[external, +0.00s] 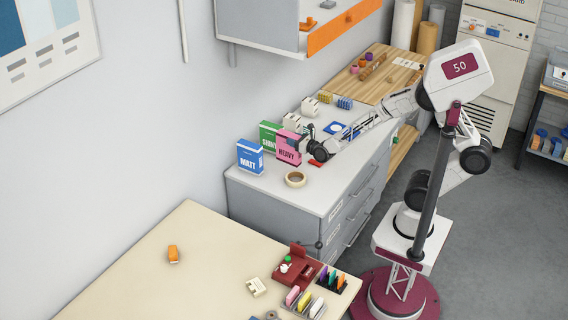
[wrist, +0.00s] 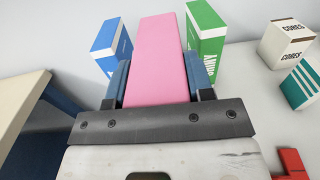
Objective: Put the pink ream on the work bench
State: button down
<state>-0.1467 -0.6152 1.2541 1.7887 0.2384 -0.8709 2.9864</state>
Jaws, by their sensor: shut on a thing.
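The pink ream (external: 288,148), marked HEAVY, is upright at the grey drawer cabinet's top, between a blue ream marked MATT (external: 250,157) and my gripper (external: 314,153). I cannot tell whether its base touches the top. In the wrist view the pink ream (wrist: 157,55) lies between my two fingers, which are shut on it. A green ream (external: 268,136) stands close behind it. A cream-topped table (external: 205,255) at the lower left may be the work bench; a wood-topped bench (external: 397,82) stands at the back.
A tape roll (external: 295,179) lies on the cabinet top (external: 325,198) in front of the pink ream. White boxes (external: 309,107) stand behind. The cream table has a red holder (external: 297,265) and trays at its right end, and an orange item (external: 173,254); its middle is clear.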

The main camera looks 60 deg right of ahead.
jog(key=shift+a+r, duration=0.1)
jog(key=s+a+r+n+y, duration=0.1)
jog(key=s+a+y, duration=0.1)
jog(key=a, duration=1.3)
jog(key=s+a+r+n+g+y, duration=0.1)
jog(key=s+a, duration=0.4)
jog(key=a, duration=1.1)
jog(key=s+a+r+n+y, duration=0.2)
jog(key=s+a+y, duration=0.1)
jog(key=a, duration=1.2)
jog(key=shift+s+a+r+n+y, duration=0.2)
jog(key=shift+s+n+y, duration=0.15)
jog(key=shift+y, duration=0.35)
jog(key=shift+w+f, duration=0.1)
jog(key=w+a+f, duration=0.1)
jog(key=w+a, duration=0.9)
jog(key=w, duration=0.1)
jog(key=shift+w+a+f, duration=0.2)
jog(key=shift+w+a, duration=0.15)
jog(key=shift+a, duration=0.05)
jog(key=shift+f, duration=1.85)
